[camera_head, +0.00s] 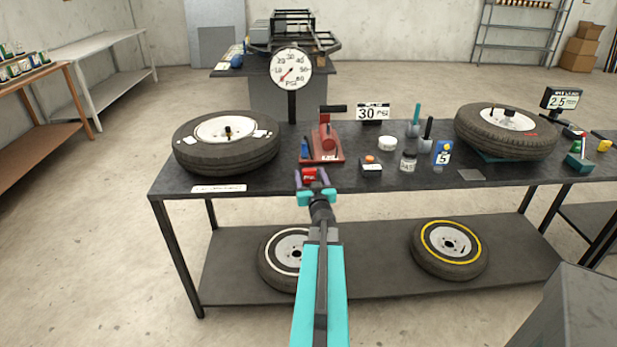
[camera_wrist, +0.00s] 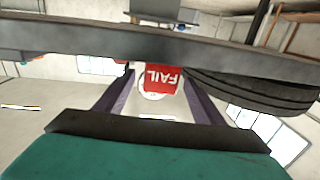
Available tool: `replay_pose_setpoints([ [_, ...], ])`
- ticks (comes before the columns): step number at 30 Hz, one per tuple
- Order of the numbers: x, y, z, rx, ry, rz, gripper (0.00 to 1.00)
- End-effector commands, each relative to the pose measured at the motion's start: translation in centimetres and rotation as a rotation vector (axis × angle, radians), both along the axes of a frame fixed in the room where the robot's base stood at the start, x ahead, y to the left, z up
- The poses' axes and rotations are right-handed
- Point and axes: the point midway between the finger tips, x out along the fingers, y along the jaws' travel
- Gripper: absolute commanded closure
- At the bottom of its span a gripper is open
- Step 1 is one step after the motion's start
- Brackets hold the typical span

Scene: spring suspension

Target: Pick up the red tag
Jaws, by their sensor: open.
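The red tag (camera_head: 309,174) is at the front edge of the dark bench top, just beyond my gripper. In the wrist view the red tag (camera_wrist: 162,78) shows upside-down white "FAIL" lettering, with a white round thing partly behind it. My gripper (camera_head: 312,180) is open and empty. In the wrist view its two fingers (camera_wrist: 160,92) stand on either side of the tag, with space between each finger and the tag. I cannot tell whether the tag is between the fingertips or just past them.
On the dark bench (camera_head: 375,182), a red press-like tool (camera_head: 324,143) stands behind the tag. A tire (camera_head: 226,158) lies to the left and another tire (camera_head: 505,140) to the right. A small black box (camera_head: 371,171) and a jar (camera_head: 408,162) are right of the tag.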

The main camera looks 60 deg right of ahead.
Motion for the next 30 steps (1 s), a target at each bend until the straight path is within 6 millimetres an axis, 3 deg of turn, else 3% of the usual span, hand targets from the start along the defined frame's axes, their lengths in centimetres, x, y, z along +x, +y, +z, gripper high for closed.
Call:
replay_pose_setpoints([
  [17,0.5,-0.5,0.1,0.000,0.000,0.000,0.38],
  [30,2.7,-3.1,0.2,0.000,0.000,0.001,0.38],
])
